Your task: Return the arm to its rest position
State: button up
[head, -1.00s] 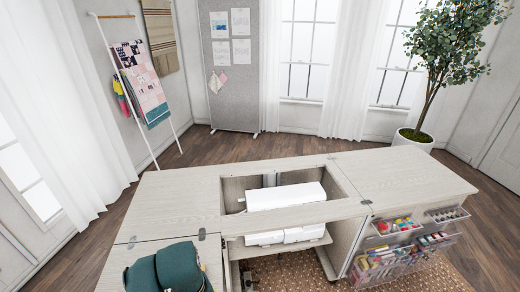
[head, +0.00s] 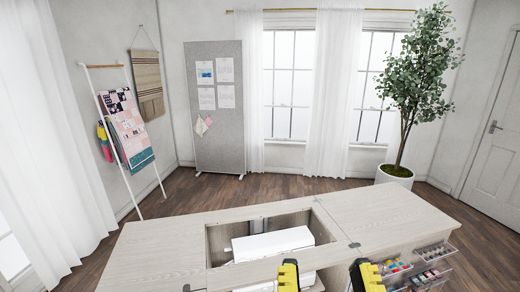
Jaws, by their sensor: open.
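My gripper (head: 328,278) shows at the bottom edge of the head view. Its two yellow and black fingers stand wide apart, and nothing is between them. The rest of my arm is out of frame. The fingers appear in front of the near side of the sewing cabinet (head: 150,250). The white sewing machine (head: 272,243) sits in the cabinet's rectangular opening, beyond the fingers and partly overlapped by the left one in the picture. I cannot tell how far the fingers are from the cabinet.
Clear drawers (head: 435,252) with sewing supplies stick out at the cabinet's right end. The cabinet top is bare around the opening. A potted tree (head: 395,177), a grey pinboard (head: 218,135) and a quilt ladder (head: 120,140) stand behind, with open wooden floor between.

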notch_tip(320, 180, up, 28)
jog(key=p, duration=2.4)
jog(key=shift+f+p, duration=0.25)
jog(key=shift+p, duration=0.1)
jog(key=shift+o, duration=1.2)
